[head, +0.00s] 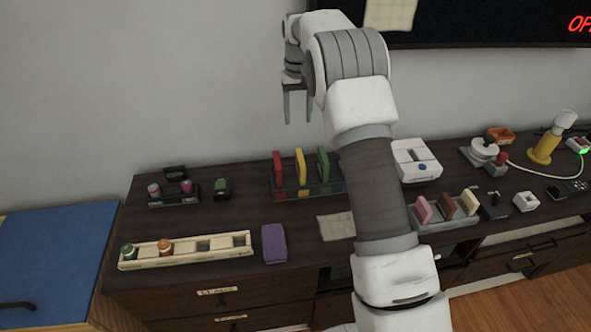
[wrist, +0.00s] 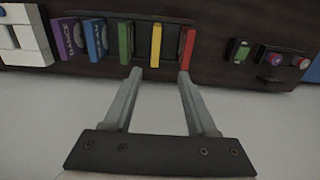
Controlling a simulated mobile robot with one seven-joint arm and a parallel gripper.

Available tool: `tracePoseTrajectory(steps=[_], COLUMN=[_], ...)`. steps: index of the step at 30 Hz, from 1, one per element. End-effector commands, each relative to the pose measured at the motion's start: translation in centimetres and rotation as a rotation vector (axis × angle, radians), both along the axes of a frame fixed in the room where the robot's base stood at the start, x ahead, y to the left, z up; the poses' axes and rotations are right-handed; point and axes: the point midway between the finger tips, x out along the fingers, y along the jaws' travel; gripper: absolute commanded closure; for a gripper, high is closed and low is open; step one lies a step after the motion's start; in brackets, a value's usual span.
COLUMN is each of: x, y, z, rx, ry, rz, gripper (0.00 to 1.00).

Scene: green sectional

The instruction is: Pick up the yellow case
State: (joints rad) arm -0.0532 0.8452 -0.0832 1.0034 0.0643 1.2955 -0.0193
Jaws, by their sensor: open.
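The yellow case (head: 300,167) stands upright in a dark rack (head: 305,191) on the dark cabinet, between a red case (head: 278,168) and a green case (head: 323,163). My gripper (head: 297,118) is open and empty, with its fingers pointing down above the rack. In the wrist view, the yellow case (wrist: 156,45) appears between and beyond the two fingertips of my gripper (wrist: 159,74). The red case (wrist: 187,48) and green case (wrist: 126,43) stand on either side of it. The fingers look apart from the cases.
A blue case (wrist: 96,40) and a purple case (wrist: 69,39) share the rack, hidden by my arm in the head view. A cream tray (head: 187,258) and a purple block (head: 274,243) lie in front. A white box (head: 416,160) stands right of the rack.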

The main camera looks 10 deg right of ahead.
Motion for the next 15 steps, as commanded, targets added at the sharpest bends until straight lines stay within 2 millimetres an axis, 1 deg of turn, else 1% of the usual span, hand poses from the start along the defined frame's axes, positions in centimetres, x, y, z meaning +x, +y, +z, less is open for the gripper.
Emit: tracePoseTrajectory(steps=[1,9,12,15], x=[-0.1,-0.1,-0.1,-0.1], y=[0.0,0.0,0.0,0.0], z=[-1.0,-6.8,-8.8,-10.3], rx=[0.000,0.001,0.001,0.000], ry=[0.003,0.004,0.003,0.002], rz=[0.000,0.000,0.000,0.001], gripper=[0.43,0.43,0.43,0.43])
